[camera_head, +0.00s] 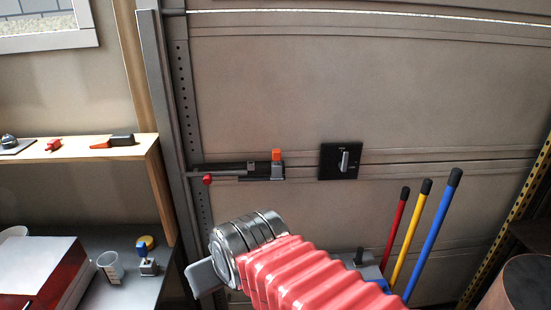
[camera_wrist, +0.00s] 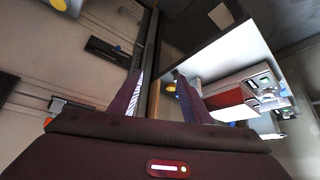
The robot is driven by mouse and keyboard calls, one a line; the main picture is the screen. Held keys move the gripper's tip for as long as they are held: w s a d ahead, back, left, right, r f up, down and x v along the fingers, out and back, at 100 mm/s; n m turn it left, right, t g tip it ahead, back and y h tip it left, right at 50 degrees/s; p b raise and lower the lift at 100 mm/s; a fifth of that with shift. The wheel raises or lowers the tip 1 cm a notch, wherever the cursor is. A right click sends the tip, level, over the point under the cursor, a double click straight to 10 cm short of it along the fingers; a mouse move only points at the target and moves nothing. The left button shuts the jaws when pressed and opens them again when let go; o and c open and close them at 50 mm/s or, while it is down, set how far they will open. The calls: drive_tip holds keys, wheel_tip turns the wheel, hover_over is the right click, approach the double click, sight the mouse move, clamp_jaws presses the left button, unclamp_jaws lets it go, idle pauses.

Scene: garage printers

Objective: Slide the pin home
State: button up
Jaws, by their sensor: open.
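A slide-bolt pin (camera_head: 225,174), a grey rod with a red knob (camera_head: 207,180), lies level in a dark bracket (camera_head: 264,172) on the garage door. An orange block (camera_head: 277,155) stands on the bracket's right end. The rod's left end reaches the door-side post; its depth there cannot be told. My gripper (camera_wrist: 158,98) is open with nothing between its fingers. In the head view a grey finger shows below the bolt, apart from it; my arm hides the rest. The wrist view looks upside down, and the bracket (camera_wrist: 75,104) appears left of the fingers.
A black plate with a grey handle (camera_head: 340,160) is on the door, right of the bolt. Red, yellow and blue poles (camera_head: 413,245) lean at the lower right. A wooden shelf (camera_head: 80,150) and a workbench (camera_head: 130,291) with a beaker stand left of the post (camera_head: 165,130).

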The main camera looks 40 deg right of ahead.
drive_tip(key=w+d+r+m+t+h, duration=0.1)
drive_tip(key=w+d+m+t+h, duration=0.3)
drive_tip(key=w+d, duration=0.9)
drive_tip(key=w+d+r+m+t+h, duration=0.1)
drive_tip(key=d+t+h, duration=0.1)
drive_tip(key=d, duration=0.5)
drive_tip(key=w+d+r+m+t+h, duration=0.1)
drive_tip(key=d+h, duration=0.3)
drive_tip(key=d, duration=0.4)
drive_tip(key=shift+w+d+r+t, duration=0.2)
drive_tip(key=shift+w+d+t, duration=0.1)
drive_tip(key=shift+w+t, duration=0.1)
